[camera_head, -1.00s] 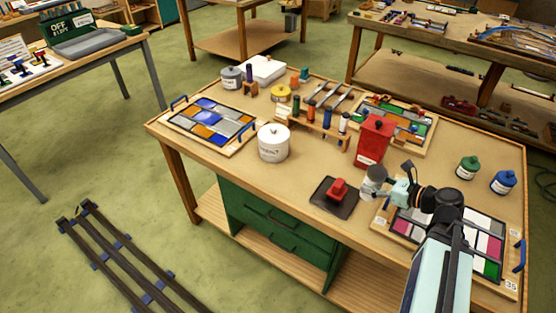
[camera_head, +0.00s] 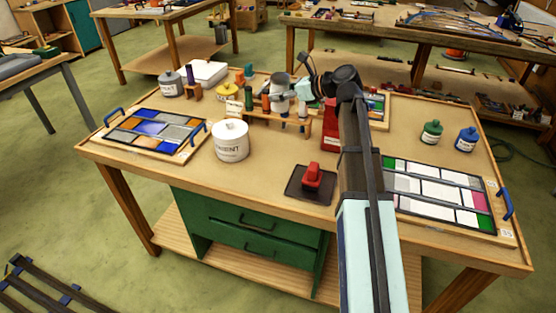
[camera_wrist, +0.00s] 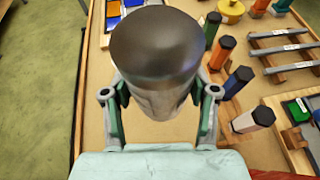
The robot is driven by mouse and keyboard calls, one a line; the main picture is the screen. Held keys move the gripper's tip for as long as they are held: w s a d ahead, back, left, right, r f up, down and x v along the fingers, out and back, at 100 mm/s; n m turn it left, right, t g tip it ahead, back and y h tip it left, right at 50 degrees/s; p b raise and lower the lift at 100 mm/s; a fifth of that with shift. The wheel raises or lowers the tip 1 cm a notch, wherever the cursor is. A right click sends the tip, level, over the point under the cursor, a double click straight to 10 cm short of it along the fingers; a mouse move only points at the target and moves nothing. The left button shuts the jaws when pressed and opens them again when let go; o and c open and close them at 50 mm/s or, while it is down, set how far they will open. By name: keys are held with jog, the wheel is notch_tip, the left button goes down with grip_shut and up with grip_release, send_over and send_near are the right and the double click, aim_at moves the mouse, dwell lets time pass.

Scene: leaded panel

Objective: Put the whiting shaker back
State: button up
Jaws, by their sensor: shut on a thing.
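My gripper (camera_head: 290,96) is shut on the whiting shaker (camera_head: 280,84), a pale cylinder with a dark grey metal top. In the wrist view the shaker (camera_wrist: 155,50) stands between both fingers, top toward the camera, and hides what lies under it.
A white lidded pot (camera_head: 230,142) and a leaded panel (camera_head: 155,135) stand left. A red container (camera_head: 330,125) is partly behind my arm. A red-handled block on a dark pad (camera_head: 311,180) lies in front. Green (camera_head: 432,134) and blue (camera_head: 467,139) bottles stand right.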

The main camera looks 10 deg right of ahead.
notch_tip(320, 180, down, 20)
jog(key=shift+w+r+p, duration=0.15)
jog(key=shift+r+p, duration=0.05)
jog(key=shift+p, duration=0.55)
jog(key=o, duration=1.4)
jog(key=shift+f, duration=0.15)
jog(key=shift+c, duration=0.2)
jog(key=shift+d+r, duration=0.1)
jog(key=shift+r, duration=0.1)
jog(key=b+v, duration=0.1)
jog(key=v, duration=1)
jog(key=shift+s+d+r, duration=0.2)
jog(key=shift+s, duration=0.15)
